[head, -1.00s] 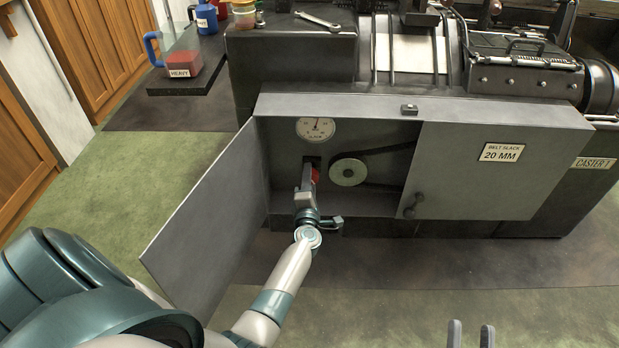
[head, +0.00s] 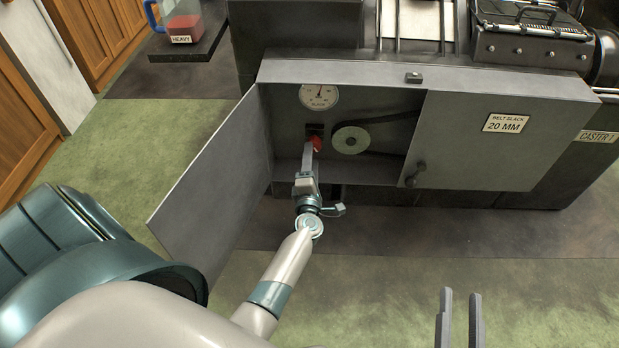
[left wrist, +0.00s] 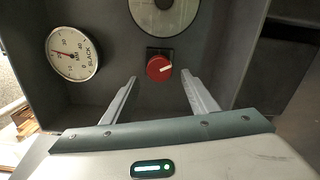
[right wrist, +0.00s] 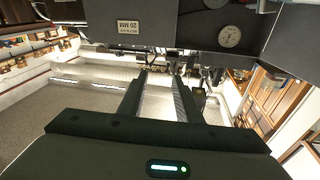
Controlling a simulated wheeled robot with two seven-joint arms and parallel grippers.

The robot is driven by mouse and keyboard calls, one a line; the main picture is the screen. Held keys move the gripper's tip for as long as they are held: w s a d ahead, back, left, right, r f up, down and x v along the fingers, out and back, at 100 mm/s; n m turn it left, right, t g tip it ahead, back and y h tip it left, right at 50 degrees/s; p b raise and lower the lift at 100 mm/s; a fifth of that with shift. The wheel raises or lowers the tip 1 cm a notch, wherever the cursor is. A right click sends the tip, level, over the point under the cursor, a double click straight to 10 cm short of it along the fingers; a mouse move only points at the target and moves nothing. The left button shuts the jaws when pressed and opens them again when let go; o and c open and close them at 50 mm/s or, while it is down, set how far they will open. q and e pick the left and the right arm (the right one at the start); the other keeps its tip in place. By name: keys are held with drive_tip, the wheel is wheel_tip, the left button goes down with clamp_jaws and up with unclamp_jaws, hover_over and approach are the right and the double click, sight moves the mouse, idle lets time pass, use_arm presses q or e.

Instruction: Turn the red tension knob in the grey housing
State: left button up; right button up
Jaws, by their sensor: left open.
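The red tension knob (left wrist: 159,68) sits on a dark plate on the back wall of the open grey housing (head: 290,160). A white pointer line shows on it. In the head view the knob (head: 316,144) is partly hidden by my left gripper (head: 309,150). In the left wrist view my left gripper (left wrist: 160,92) is open, its fingers on either side below the knob, apart from it. The slack gauge (left wrist: 73,53) is to the knob's left there; it also shows in the head view (head: 319,95). My right gripper (head: 458,305) is apart and empty, low in the head view.
The housing door (head: 205,185) stands open on the left. A pulley (head: 350,140) with a dark belt is right of the knob. A "BELT SLACK 20 MM" label (head: 505,123) is on the housing's closed right part. The floor in front is clear.

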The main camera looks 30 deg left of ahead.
use_arm(q)
drive_tip(key=v, duration=1.1)
drive_tip(key=shift+p, duration=0.35)
use_arm(e)
drive_tip(key=shift+w+d+f+g+h, duration=0.15)
drive_tip(key=shift+f+g, duration=0.3)
drive_tip(key=shift+f, duration=0.3)
drive_tip(key=shift+w+d+f+g+h, duration=0.15)
drive_tip(key=shift+f+g, duration=0.3)
drive_tip(key=shift+f, duration=0.3)
use_arm(q)
drive_tip(key=shift+s, duration=0.1)
use_arm(e)
drive_tip(key=shift+s, duration=0.1)
